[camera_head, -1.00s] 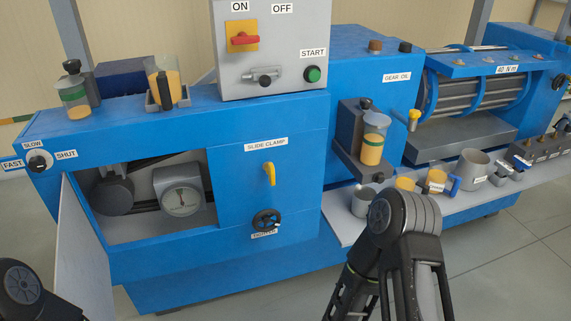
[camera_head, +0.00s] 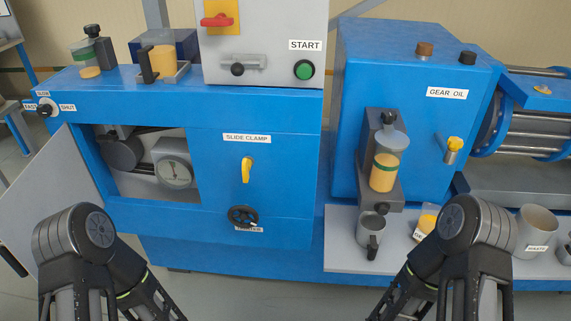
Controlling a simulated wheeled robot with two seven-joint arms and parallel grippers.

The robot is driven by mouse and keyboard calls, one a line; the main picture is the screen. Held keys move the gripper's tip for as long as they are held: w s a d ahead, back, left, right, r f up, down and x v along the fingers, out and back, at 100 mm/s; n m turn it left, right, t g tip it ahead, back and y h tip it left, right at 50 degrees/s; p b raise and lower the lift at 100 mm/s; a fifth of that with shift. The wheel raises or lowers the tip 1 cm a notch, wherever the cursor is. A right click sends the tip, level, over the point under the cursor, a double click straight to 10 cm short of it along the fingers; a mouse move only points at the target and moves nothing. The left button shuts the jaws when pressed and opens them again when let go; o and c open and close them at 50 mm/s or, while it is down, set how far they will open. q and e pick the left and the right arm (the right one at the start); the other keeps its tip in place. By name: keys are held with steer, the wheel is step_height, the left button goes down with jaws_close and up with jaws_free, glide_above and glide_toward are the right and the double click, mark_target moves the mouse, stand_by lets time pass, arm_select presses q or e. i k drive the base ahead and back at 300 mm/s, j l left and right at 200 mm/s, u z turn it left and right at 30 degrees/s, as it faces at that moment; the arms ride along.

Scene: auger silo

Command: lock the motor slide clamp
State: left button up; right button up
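The slide clamp is a yellow lever (camera_head: 247,170) on the blue front panel, under the white "SLIDE CLAMP" label (camera_head: 247,138). It hangs nearly vertical with its handle pointing down. A black handwheel (camera_head: 243,216) sits below it, its label partly covered. Both my arms show at the bottom of the head view, the left one at lower left and the right one at lower right. Both are apart from the lever. Their fingertips are out of the picture.
Left of the clamp is an open bay with a dial gauge (camera_head: 175,174), its grey door (camera_head: 45,200) swung open. A grey shelf (camera_head: 345,240) with cups (camera_head: 372,228) juts out at right. The control box (camera_head: 262,50) stands above. Space directly before the clamp panel is clear.

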mark_target(247, 163)
steer(key=l+u, duration=0.45)
steer(key=l, duration=0.85)
steer(key=k, duration=0.05)
